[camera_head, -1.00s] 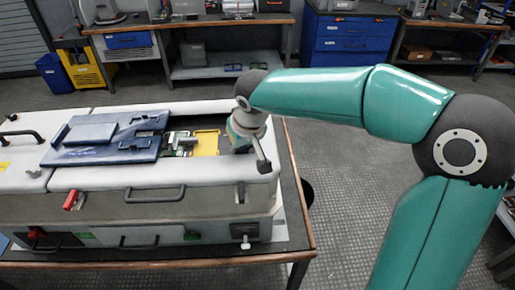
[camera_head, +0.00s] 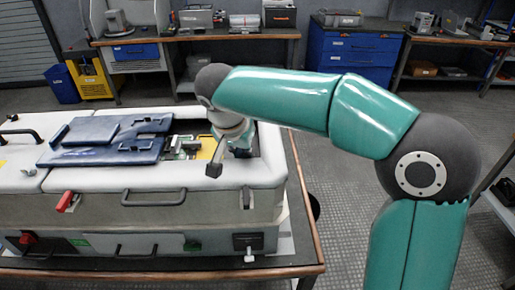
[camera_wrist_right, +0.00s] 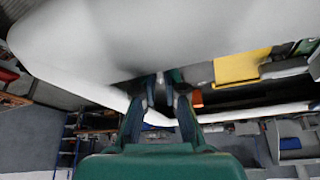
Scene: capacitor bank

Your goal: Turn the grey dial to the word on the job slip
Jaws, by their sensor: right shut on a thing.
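My right gripper (camera_head: 240,143) reaches into the recess at the right end of the white-topped case. Its fingers are mostly hidden behind my wrist in the head view. In the right wrist view the gripper (camera_wrist_right: 159,92) has its two dark fingers close together on a small grey piece (camera_wrist_right: 159,86), seemingly the grey dial. No word or pointer on it can be read. The job slip cannot be made out in either view. My left gripper is not in view.
The case (camera_head: 90,215) stands on a copper-edged table (camera_head: 318,255). A blue panel (camera_head: 105,150) lies on its top, left of the recess. A yellow piece (camera_head: 207,147) shows inside the recess. Handles and a red lever (camera_head: 66,201) stick out in front.

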